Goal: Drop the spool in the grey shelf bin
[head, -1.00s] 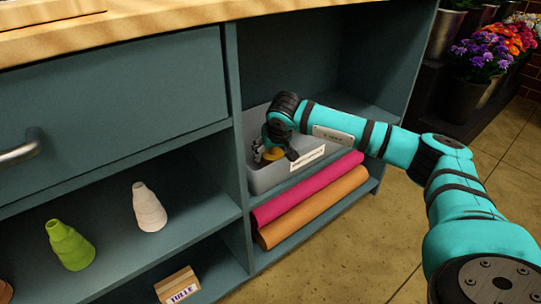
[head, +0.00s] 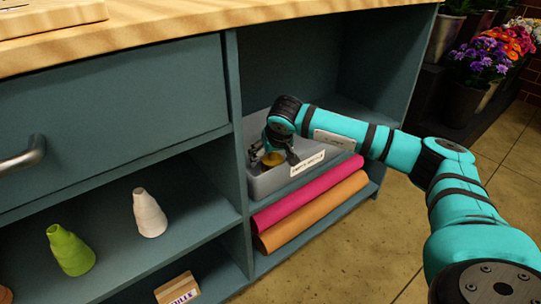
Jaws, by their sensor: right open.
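The grey shelf bin (head: 290,184) stands on the shelf in the right-hand bay, with a white label on its front. My right gripper (head: 276,152) reaches over the bin from the right, pointing down, with its jaws open. A gold-yellow spool (head: 273,159) shows just below the fingers, inside the outline of the bin. The fingers partly hide it, and I cannot tell whether it touches the bin's floor. My left gripper is out of view.
Pink (head: 308,194) and orange (head: 314,210) rolls lie below the bin. A white cone (head: 150,214) and a green cone (head: 70,250) stand on the left shelf, above a cardboard box (head: 178,290). The wooden worktop (head: 150,30) overhangs. Floor at right is open.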

